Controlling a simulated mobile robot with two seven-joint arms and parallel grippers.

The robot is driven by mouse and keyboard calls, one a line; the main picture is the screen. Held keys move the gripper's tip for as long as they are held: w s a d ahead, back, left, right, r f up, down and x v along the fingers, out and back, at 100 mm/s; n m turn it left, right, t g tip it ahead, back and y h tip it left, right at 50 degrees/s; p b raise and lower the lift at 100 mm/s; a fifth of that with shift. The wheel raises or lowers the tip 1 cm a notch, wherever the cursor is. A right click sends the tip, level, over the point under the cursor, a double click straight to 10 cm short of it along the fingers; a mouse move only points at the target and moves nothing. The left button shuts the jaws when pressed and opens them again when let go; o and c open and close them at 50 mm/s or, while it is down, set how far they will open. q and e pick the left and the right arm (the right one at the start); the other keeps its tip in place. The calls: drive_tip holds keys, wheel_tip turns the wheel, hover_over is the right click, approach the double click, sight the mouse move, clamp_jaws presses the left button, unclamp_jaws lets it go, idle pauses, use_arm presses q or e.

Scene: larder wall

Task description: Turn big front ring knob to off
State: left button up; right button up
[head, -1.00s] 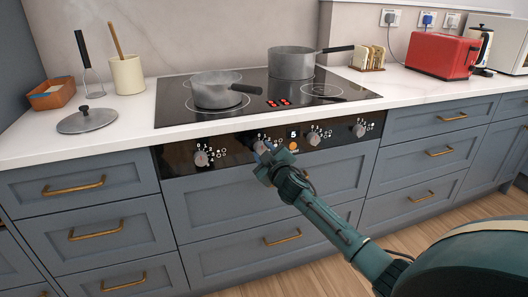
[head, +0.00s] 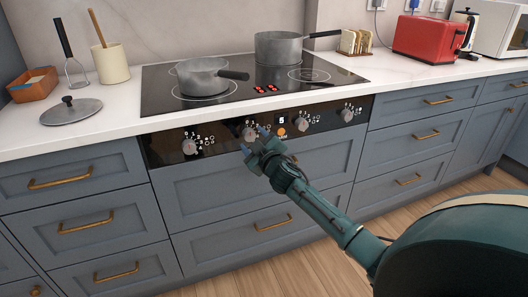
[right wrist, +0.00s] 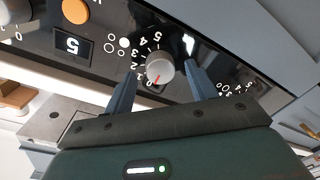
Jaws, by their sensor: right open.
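The black control panel (head: 222,141) under the hob carries several grey knobs with white number scales. My right gripper (head: 256,142) is open and empty, just in front of and below the second knob from the left (head: 250,132). In the right wrist view that knob (right wrist: 160,72) shows between the two finger tips, with gaps on both sides. Its red line points down-left, near the 0 of its scale. The leftmost knob (head: 189,147) and two knobs to the right (head: 300,119) (head: 347,115) are clear of the gripper. My left gripper is not in view.
A saucepan (head: 202,80) stands on the hob's front left, its handle pointing right. Another pan (head: 278,48) stands behind it. Red digits glow on the hob (head: 265,88). An orange button (head: 282,132) sits under a display reading 5. Drawers with brass handles (head: 273,223) lie below.

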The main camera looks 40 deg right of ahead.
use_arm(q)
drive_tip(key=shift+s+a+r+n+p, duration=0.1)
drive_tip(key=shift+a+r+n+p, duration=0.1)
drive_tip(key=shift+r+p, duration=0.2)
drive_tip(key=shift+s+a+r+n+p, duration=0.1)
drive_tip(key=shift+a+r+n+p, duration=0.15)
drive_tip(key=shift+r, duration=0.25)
use_arm(e)
drive_tip(key=s+a, duration=0.2)
drive_tip(key=s, duration=0.9)
drive_tip(key=shift+s+r, duration=0.2)
drive_tip(key=shift+s, duration=0.05)
drive_tip(key=shift+a, duration=0.1)
